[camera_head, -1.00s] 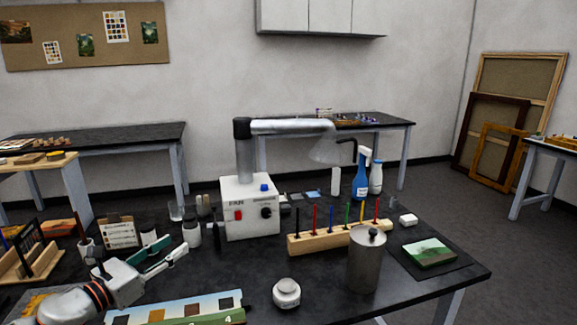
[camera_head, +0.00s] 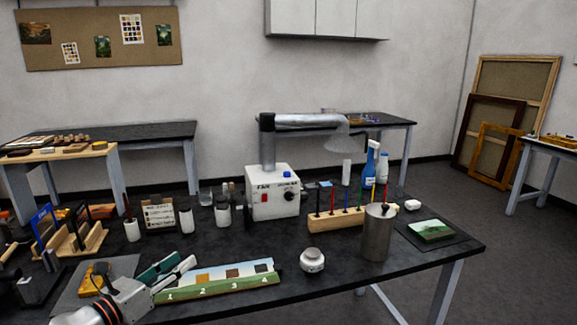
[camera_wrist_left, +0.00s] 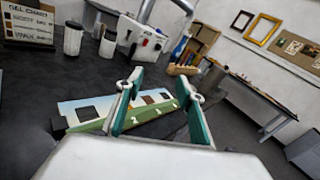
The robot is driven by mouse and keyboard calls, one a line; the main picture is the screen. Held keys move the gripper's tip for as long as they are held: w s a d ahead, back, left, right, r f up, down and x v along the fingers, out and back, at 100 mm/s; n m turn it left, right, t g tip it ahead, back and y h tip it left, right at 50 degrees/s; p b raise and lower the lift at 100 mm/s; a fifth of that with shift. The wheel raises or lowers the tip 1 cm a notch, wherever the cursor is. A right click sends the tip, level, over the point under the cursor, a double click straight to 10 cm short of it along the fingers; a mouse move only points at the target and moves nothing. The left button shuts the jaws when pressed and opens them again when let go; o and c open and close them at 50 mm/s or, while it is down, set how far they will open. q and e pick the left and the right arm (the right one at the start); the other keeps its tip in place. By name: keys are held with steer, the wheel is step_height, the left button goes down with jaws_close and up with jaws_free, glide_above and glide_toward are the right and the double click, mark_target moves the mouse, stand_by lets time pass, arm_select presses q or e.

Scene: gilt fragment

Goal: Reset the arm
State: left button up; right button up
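My left gripper (camera_head: 178,273) is at the lower left of the head view, over the dark table (camera_head: 340,282) beside the numbered colour strip (camera_head: 225,281). In the left wrist view its two green-padded fingers (camera_wrist_left: 160,108) stand apart with nothing between them, and the colour strip (camera_wrist_left: 110,110) lies beyond them. The strip shows several colour squares and printed numbers. My right gripper is not in view.
A white fan box (camera_head: 272,194) with a duct arm stands mid-table. Wooden holders (camera_head: 80,238) crowd the left.

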arm_select(q)
steer(key=s+d+f+n+y, duration=0.1)
steer(key=s+d+f+n, duration=0.15)
steer(key=f+n, duration=0.35)
steer(key=s+d+f+n+g+y, duration=0.1)
steer(key=s+d+f+n, duration=0.1)
steer(key=s+f+n, duration=0.3)
steer(key=s+d+f+n+y, duration=0.1)
steer(key=s+d+f+n, duration=0.15)
steer(key=f+n, duration=0.4)
steer(key=s+f+n+g+y, duration=0.2)
steer(key=s+f+n+g, duration=0.1)
steer(key=s+f+n, duration=1.1)
steer(key=s+n, duration=0.3)
steer(key=s, duration=0.2)
steer(key=shift+d+f+g+y, duration=0.3)
steer(key=shift+f+g+y, duration=0.1)
